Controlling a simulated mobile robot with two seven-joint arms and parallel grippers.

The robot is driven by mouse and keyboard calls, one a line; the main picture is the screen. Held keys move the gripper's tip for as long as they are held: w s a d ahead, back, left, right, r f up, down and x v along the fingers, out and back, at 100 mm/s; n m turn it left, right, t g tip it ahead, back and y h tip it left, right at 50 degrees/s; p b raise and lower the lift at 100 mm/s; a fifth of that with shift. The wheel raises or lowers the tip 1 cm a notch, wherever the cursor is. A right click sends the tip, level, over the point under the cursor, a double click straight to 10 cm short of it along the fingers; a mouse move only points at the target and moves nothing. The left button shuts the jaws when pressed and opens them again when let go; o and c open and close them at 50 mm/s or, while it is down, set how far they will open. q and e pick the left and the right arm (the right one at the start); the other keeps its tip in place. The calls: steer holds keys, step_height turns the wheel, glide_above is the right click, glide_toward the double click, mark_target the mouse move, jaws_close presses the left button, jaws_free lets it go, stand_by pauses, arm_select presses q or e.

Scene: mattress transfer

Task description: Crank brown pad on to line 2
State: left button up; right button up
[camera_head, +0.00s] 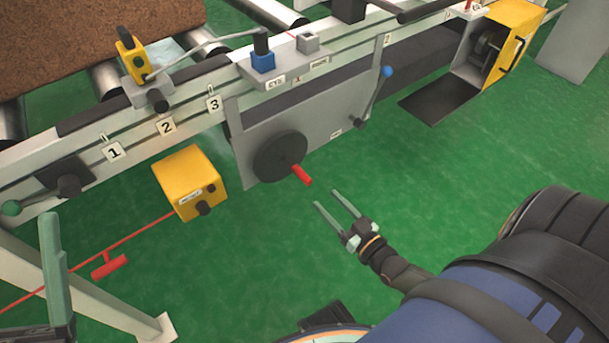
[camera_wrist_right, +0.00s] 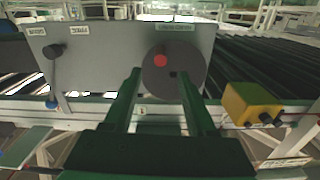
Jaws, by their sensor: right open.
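The brown pad (camera_head: 90,40) lies on the rollers at the top left, partly out of frame. Number tags 1 (camera_head: 114,153), 2 (camera_head: 167,127) and 3 (camera_head: 213,104) sit along the front rail. A black crank wheel (camera_head: 276,158) with a red handle (camera_head: 302,175) is on the grey panel. My right gripper (camera_head: 326,199) is open and empty, just below and right of the handle, apart from it. In the right wrist view the red handle (camera_wrist_right: 160,60) shows between the fingertips, beyond them. My left gripper (camera_head: 52,265) is partly visible at the lower left; its opening is unclear.
A yellow box (camera_head: 190,183) stands left of the wheel. A blue-knobbed lever (camera_head: 385,73) is right of it. A red cord with a red tag (camera_head: 109,266) runs at the lower left. An open yellow cabinet (camera_head: 500,45) is at the upper right. Green floor is clear between.

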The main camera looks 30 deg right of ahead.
mark_target(309, 183)
steer(key=w+b, duration=0.1)
steer(key=w, duration=0.2)
steer(key=w+b, duration=0.1)
steer(key=w, duration=0.2)
steer(key=w+b, duration=0.1)
steer(key=w, duration=0.2)
steer(key=shift+w+a, duration=0.15)
steer(key=shift+a, duration=0.25)
steer(key=shift+w, duration=0.5)
jaws_close()
stand_by(0.4)
